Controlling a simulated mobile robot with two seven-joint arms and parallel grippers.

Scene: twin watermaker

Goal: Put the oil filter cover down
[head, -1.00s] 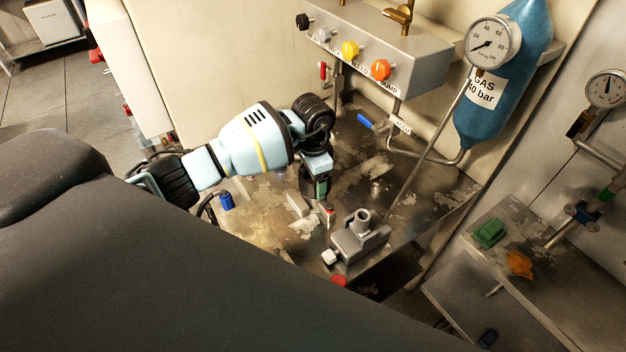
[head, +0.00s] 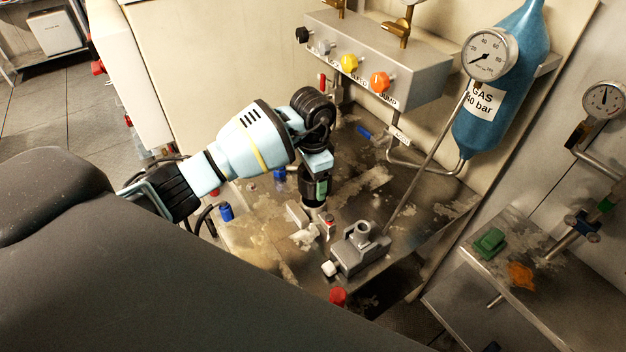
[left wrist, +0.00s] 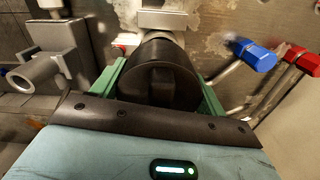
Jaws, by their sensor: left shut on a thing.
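The oil filter cover (left wrist: 165,72) is a black round cylinder with a raised bar across its face. In the left wrist view it sits between the two green fingers of my left gripper (left wrist: 161,82), which is shut on it. In the head view my left gripper (head: 318,184) points down above the stained metal bench (head: 377,178), left of and behind a grey metal block with a round socket (head: 361,246). My right gripper is not in view.
A blue-handled valve (head: 365,132) and pipes stand behind the gripper. A panel with coloured knobs (head: 378,58) and a blue gas cylinder (head: 497,95) are at the back. A blue cap (head: 226,212) is left. Bare bench lies right of the gripper.

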